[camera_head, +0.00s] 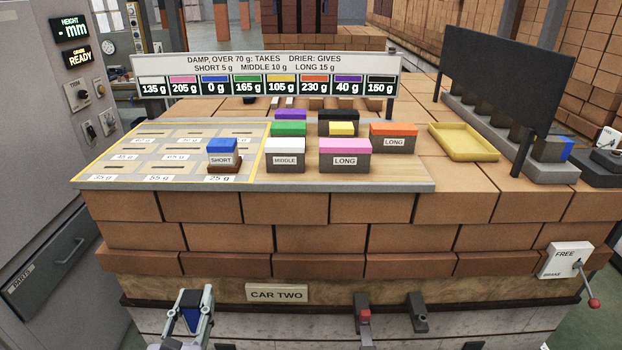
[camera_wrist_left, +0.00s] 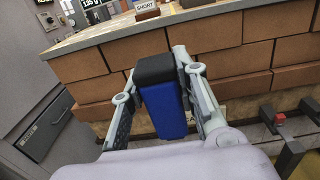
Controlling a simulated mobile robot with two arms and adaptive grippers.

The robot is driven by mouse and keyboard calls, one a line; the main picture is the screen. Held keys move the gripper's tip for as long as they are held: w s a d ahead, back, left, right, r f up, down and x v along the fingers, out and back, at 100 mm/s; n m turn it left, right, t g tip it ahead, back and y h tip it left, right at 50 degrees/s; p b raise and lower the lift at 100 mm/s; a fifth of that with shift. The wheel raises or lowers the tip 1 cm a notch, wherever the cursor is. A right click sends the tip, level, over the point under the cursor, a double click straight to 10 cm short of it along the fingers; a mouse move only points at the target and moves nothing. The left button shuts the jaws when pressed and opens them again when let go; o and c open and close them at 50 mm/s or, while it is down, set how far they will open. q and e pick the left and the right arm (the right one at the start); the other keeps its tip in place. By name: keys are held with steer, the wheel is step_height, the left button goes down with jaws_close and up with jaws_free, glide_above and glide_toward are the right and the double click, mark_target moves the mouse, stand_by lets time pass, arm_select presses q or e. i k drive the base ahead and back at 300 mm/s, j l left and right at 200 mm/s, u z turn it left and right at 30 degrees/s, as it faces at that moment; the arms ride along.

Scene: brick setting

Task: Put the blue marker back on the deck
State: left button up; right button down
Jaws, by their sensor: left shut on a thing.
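My left gripper (camera_head: 194,296) is shut on the blue marker (camera_head: 191,318), in front of the brick face and below the deck's front edge. In the left wrist view the marker (camera_wrist_left: 163,112) is a blue block with a black end, between the two fingers of the gripper (camera_wrist_left: 156,72). The deck (camera_head: 400,180) is the flat top of the brick car, with a yellow-edged grid of weight labels at left. A blue-topped block labelled SHORT (camera_head: 221,147) stands on a brown piece at the grid's 25 g cell. My right gripper is not in view.
White MIDDLE (camera_head: 285,147), pink LONG (camera_head: 344,146), orange LONG (camera_head: 393,130), green (camera_head: 288,128) and other blocks stand right of the grid. A yellow tray (camera_head: 463,142) lies farther right. A label sign (camera_head: 270,75) spans the back. A brake lever (camera_head: 585,285) juts out front right.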

mark_target(441, 168)
steer(key=i+l, duration=0.1)
steer(key=l, duration=0.5)
steer(key=i+l, duration=0.1)
steer(key=l, duration=1.1)
steer(key=i+l, duration=0.15)
steer(key=l, duration=0.45)
